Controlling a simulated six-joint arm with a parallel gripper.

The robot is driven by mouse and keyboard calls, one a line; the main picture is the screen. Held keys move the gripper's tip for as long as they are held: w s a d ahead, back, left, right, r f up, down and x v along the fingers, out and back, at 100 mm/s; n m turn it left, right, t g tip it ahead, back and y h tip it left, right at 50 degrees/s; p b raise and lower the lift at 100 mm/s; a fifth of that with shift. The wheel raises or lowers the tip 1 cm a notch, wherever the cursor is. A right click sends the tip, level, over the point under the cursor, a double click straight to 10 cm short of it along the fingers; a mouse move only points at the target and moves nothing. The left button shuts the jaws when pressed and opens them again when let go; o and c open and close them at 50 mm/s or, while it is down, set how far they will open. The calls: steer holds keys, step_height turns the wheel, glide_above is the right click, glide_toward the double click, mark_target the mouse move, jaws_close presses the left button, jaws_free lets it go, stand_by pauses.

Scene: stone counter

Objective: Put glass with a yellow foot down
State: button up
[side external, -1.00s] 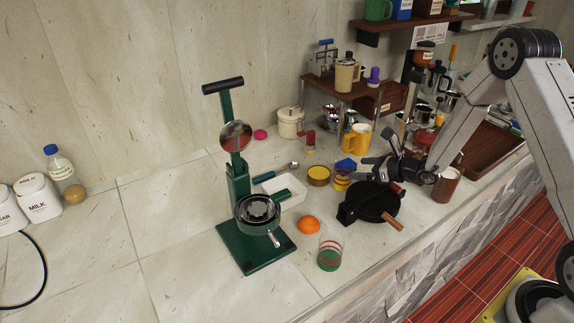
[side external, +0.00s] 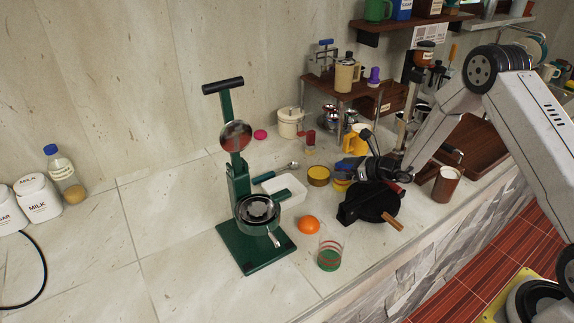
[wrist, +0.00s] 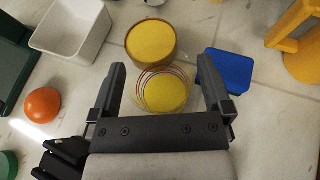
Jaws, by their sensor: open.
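The glass with a yellow foot (wrist: 166,92) stands on the counter in the wrist view, seen from above, with thin reddish rings around its clear wall. My gripper (wrist: 161,68) is open, with one finger to the left and one to the right of the glass. Both fingers look apart from it.
A yellow-topped tin (wrist: 151,42) stands just beyond the glass, and a blue object (wrist: 228,72) sits close by the right finger. An orange (side external: 309,225), a green-footed glass (side external: 329,256) and a black press (side external: 372,203) with a wooden handle are near. A white tray (wrist: 66,30) lies left.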

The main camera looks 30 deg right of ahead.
stand_by(0.4)
steer(key=c, duration=1)
steer(key=shift+r, duration=0.15)
steer(key=shift+r, duration=0.7)
steer(key=s+a+r, duration=0.1)
steer(key=s+r, duration=1)
steer(key=s, duration=0.3)
steer(key=shift+a+r, duration=0.15)
steer(key=shift+a, duration=0.1)
